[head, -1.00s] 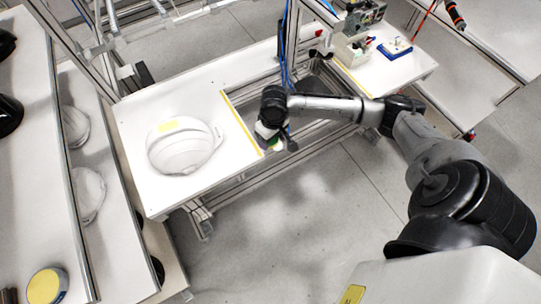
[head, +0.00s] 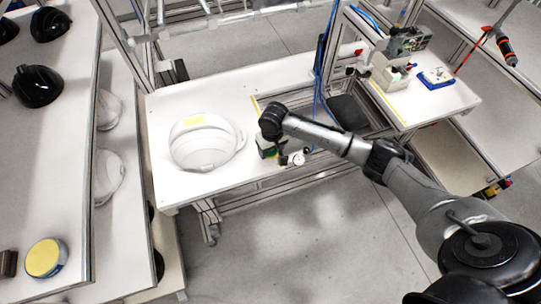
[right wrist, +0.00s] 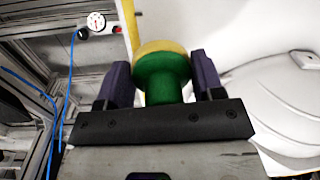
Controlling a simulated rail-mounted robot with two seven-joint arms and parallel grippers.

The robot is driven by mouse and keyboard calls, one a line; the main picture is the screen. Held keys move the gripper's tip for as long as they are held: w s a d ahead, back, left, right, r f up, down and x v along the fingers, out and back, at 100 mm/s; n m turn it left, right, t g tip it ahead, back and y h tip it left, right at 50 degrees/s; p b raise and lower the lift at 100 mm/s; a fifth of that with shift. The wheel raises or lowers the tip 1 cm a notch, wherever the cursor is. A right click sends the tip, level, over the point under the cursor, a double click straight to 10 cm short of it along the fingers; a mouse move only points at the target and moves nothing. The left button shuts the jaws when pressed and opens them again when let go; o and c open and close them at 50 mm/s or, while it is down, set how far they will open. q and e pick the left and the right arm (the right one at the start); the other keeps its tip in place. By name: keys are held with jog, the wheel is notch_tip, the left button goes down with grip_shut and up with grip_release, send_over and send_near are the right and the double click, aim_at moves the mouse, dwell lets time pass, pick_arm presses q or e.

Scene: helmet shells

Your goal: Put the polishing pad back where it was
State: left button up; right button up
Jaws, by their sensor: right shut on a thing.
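The polishing pad shows in the right wrist view as a green, knob-like body (right wrist: 161,78) with a pale yellow disc behind it. My right gripper (right wrist: 162,80) is shut on the green part, one dark finger on each side. In the head view the right gripper (head: 270,150) hangs over the front right part of the white table (head: 225,85), to the right of the white helmet shell (head: 203,143). The pad is mostly hidden there, with only a bit of green below the wrist. My left gripper is not in view.
A small round gauge (head: 297,158) shows just right of the gripper. A yellow strip (head: 255,103) marks the table beside the recessed bay.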

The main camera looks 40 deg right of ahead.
aim_at(271, 155)
jog(key=shift+f+b, duration=0.45)
jog(key=shift+f, duration=1.65)
jog(key=o, duration=0.8)
jog(key=shift+f, duration=0.1)
jog(key=shift+o, duration=0.2)
